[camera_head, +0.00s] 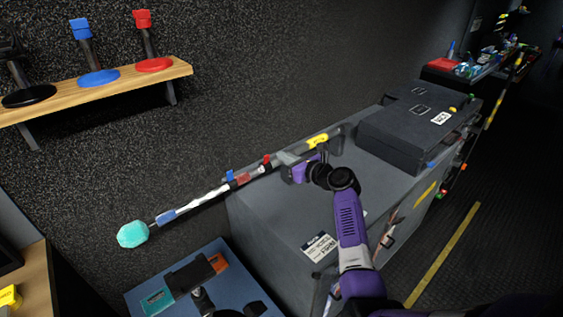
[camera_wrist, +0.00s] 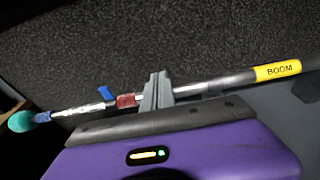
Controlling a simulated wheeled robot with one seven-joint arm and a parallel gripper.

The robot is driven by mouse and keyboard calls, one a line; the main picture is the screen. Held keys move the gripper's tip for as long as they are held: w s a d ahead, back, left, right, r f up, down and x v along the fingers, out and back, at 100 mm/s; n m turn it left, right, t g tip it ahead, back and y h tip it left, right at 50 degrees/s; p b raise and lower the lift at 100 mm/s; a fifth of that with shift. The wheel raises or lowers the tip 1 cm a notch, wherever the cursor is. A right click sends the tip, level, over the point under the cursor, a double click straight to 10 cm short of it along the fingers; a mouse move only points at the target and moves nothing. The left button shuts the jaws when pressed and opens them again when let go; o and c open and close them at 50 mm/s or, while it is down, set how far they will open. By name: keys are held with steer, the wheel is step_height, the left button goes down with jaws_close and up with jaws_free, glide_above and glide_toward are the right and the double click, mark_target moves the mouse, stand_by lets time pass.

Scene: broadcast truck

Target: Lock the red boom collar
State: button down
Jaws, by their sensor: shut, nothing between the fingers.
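The boom pole (camera_head: 206,198) runs slantwise with a teal tip (camera_head: 132,234) at its lower left. The red boom collar (camera_head: 243,179) is a red band on the pole, and a small red lever (camera_head: 267,160) sticks up to its right. In the wrist view the red collar (camera_wrist: 128,100) shows just left of my fingers; the red lever is not visible there. A blue lever (camera_head: 229,175) stands further left. My gripper (camera_head: 287,158) is shut and empty, its fingertips (camera_wrist: 158,88) upright in front of the pole in the wrist view. Contact cannot be told.
A grey cabinet (camera_head: 290,212) lies under my arm, with dark cases (camera_head: 405,135) on it at the right. A wooden shelf (camera_head: 110,88) holds several coloured stands. A blue-topped surface (camera_head: 240,290) is at the bottom. The dark floor at right looks clear.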

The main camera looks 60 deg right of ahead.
steer(key=r, duration=0.1)
steer(key=s+r, duration=0.1)
steer(key=r, duration=0.1)
steer(key=s+r, duration=0.1)
steer(key=shift+a+r, duration=0.2)
steer(key=shift+a, duration=0.1)
stand_by(0.4)
